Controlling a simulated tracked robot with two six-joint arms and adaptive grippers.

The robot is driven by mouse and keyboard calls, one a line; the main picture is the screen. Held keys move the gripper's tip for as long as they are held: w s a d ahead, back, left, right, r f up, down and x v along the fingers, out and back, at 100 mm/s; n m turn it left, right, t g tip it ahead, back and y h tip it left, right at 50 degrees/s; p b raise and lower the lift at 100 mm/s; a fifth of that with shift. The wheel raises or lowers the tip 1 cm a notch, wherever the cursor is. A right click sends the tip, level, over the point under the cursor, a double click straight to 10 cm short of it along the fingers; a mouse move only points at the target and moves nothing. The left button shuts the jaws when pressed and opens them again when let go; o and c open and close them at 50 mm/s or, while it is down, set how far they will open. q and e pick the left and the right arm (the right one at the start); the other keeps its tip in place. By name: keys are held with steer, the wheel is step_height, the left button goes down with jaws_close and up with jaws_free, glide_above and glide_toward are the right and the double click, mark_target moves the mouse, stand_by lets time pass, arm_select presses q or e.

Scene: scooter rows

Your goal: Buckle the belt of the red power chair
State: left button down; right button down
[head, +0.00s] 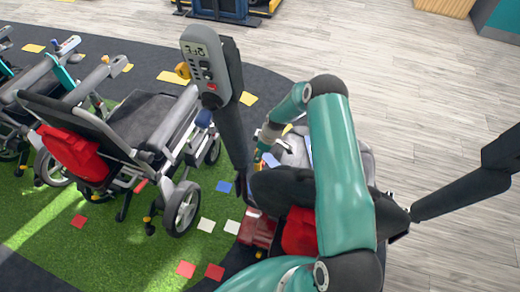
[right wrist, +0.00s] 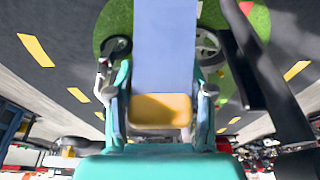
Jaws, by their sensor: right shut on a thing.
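The red power chair (head: 257,229) stands at the lower middle of the head view, with a dark backrest and a red rear part. My right arm crosses in front and hides much of its seat. My right gripper (head: 263,158) reaches down at the chair's left side; its fingertips are small there. In the right wrist view my right gripper (right wrist: 158,88) is shut on a yellow-orange piece, the belt tongue (right wrist: 160,111), with the blue-grey belt strap (right wrist: 165,45) running away from it. The buckle's other half cannot be made out. My left gripper is not in view.
A grey control handset (head: 205,65) on a black arm rises at the chair's left. Another black arm (head: 465,190) sticks out right. A grey wheelchair with a red bag (head: 72,152) stands left on green turf. Wooden floor (head: 450,90) is clear at the right.

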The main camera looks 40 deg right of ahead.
steer(key=shift+w+f, duration=0.25)
steer(key=shift+f, duration=0.2)
steer(key=shift+s+f, duration=0.1)
